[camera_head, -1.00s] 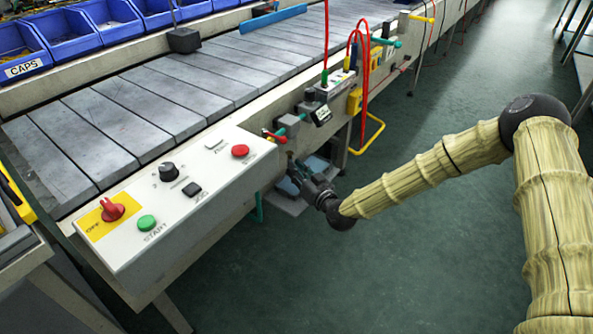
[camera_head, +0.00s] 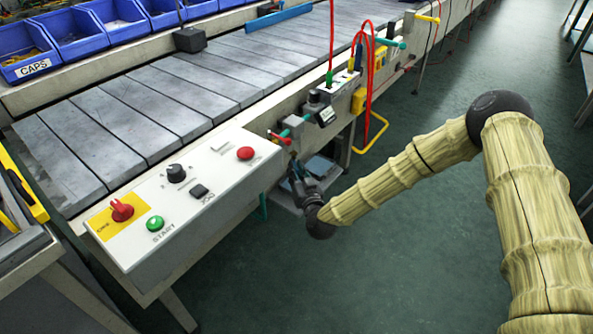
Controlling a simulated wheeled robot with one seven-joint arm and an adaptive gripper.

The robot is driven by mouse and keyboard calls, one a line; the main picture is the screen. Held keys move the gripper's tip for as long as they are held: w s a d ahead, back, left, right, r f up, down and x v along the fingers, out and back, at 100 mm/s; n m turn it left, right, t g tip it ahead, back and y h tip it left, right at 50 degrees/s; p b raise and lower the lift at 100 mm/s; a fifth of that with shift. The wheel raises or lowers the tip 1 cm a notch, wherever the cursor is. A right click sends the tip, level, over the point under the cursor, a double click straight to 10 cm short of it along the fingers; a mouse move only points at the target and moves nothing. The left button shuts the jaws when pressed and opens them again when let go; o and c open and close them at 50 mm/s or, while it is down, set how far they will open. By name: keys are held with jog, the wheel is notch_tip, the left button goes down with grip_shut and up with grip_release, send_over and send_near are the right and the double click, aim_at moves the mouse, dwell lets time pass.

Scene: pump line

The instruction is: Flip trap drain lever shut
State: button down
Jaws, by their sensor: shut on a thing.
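A small valve with a red handle (camera_head: 280,137) and a teal part sits on the conveyor's side rail, just right of the control box. My gripper (camera_head: 294,162) is low beside the rail, just below this red handle, with its fingers pointing up. It is shut on a small part there, which I take to be the trap drain lever. The lever itself is mostly hidden by the dark fingers, so its angle cannot be made out.
A white control box (camera_head: 205,230) with a red knob and buttons stands left of my gripper. Grey fittings and a small display (camera_head: 326,116) are right of it. A yellow bent bar (camera_head: 372,143) and red hoses stick out farther along. The green floor is open at right.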

jog(key=c, duration=1.3)
grip_release()
jog(key=shift+c, duration=0.2)
jog(key=shift+s, duration=0.15)
jog(key=v, duration=1.1)
jog(key=shift+s+d, duration=0.15)
jog(key=shift+s, duration=0.2)
jog(key=shift+f, duration=0.1)
